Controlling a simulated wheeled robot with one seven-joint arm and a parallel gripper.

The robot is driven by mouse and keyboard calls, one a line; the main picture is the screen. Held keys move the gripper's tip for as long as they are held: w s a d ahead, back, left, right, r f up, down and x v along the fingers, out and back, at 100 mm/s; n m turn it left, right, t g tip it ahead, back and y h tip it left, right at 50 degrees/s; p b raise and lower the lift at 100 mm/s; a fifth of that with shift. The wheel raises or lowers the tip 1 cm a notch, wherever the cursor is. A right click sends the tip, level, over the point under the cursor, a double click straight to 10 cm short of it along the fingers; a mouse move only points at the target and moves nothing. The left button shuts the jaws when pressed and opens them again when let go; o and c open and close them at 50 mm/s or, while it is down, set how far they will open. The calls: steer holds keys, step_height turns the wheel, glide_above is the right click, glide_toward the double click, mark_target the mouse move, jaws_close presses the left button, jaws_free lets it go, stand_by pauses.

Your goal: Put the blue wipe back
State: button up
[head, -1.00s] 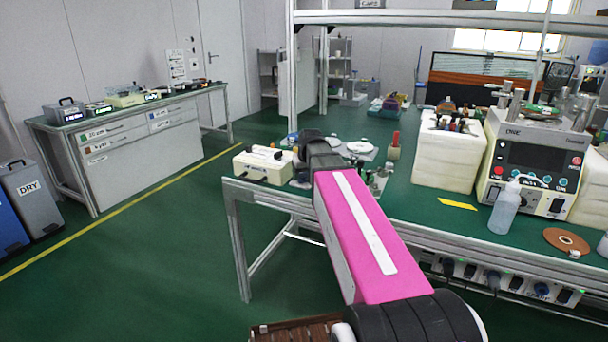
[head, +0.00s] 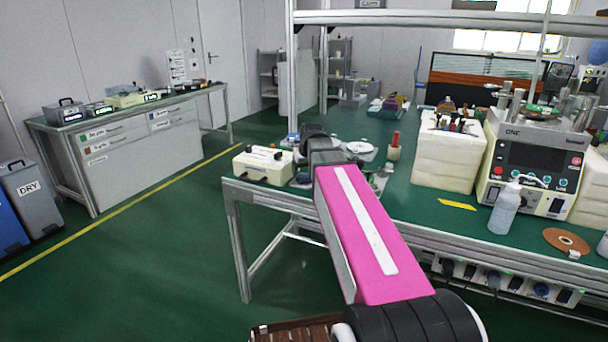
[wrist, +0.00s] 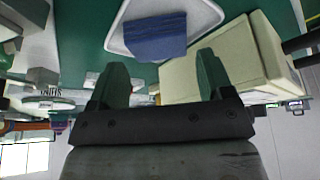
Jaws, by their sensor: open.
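The blue wipe (wrist: 155,37) shows in the wrist view as a folded blue block. It lies on a white tray (wrist: 204,16) with a rounded rim, set on the green bench top. My gripper (wrist: 160,75) is open, its two green fingers spread with nothing between them. The wipe is beyond the fingertips and apart from them. In the head view my pink arm reaches over the left end of the bench (head: 400,195), and the fingers and wipe cannot be made out behind my wrist.
A cream box-shaped device (head: 263,165) stands at the bench's left end, close beside my gripper; it also shows in the wrist view (wrist: 235,62). A red-topped item (head: 395,147), a white foam block (head: 449,152) and a squeeze bottle (head: 504,208) stand to the right.

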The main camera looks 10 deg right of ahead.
steer(key=v, duration=0.9)
steer(key=shift+r, duration=0.15)
